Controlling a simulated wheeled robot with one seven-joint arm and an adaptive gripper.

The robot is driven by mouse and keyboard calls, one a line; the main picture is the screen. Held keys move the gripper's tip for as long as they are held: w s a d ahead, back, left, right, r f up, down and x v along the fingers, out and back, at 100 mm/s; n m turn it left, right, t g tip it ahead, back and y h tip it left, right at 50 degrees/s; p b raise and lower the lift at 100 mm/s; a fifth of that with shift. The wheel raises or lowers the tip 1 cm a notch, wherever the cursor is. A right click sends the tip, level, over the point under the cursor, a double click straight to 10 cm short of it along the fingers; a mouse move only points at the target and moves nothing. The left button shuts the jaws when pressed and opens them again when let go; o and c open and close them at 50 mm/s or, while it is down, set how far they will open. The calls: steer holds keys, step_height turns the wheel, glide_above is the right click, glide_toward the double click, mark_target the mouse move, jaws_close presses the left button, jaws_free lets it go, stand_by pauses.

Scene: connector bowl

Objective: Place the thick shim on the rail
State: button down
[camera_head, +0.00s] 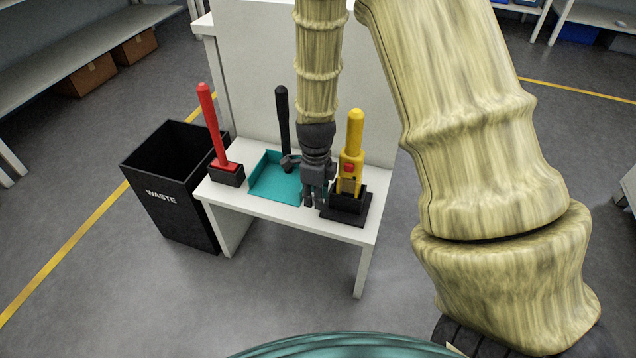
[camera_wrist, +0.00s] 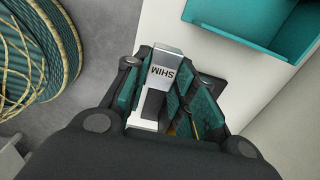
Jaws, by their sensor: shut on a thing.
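My gripper (camera_head: 314,199) is low over the front of the white table, between the teal tray and the black holder at the right. In the wrist view its fingers (camera_wrist: 160,92) are shut on a silver shim (camera_wrist: 164,66) marked "SHIM". The marking reads upside down there. The shim's pale side runs back between the fingers, and the fingers hide part of it. In the head view I cannot make the shim out clearly. I cannot tell whether it touches anything below. I cannot identify a rail in either view.
The teal tray (camera_head: 266,186) lies mid-table, with a black-handled tool (camera_head: 283,118) at its back. A yellow tool (camera_head: 352,150) stands in the black holder (camera_head: 345,213), close to my gripper. A red-handled tool (camera_head: 211,125) stands left. A waste bin (camera_head: 165,200) is beside the table (camera_head: 290,212).

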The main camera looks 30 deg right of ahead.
steer(key=shift+s+a+r+p, duration=0.2)
steer(key=shift+s+a+r, duration=0.35)
steer(key=shift+s, duration=0.25)
steer(key=shift+s+a+r+p, duration=0.2)
steer(key=shift+s+a+r, duration=0.3)
steer(key=shift+s, duration=0.25)
steer(key=shift+a, duration=0.1)
steer(key=w+a+r+n, duration=0.4)
steer(key=a+n, duration=0.2)
steer(key=n, duration=0.8)
steer(key=w+a+r+n, duration=0.35)
steer(key=a+n, duration=0.25)
steer(key=n, duration=0.8)
step_height(320, 180, up, 12)
steer(key=s+p, duration=0.2)
steer(key=p, duration=2.4)
steer(key=shift+s+d+r+p, duration=0.15)
steer(key=shift+s+p, duration=0.1)
steer(key=shift+p, duration=0.15)
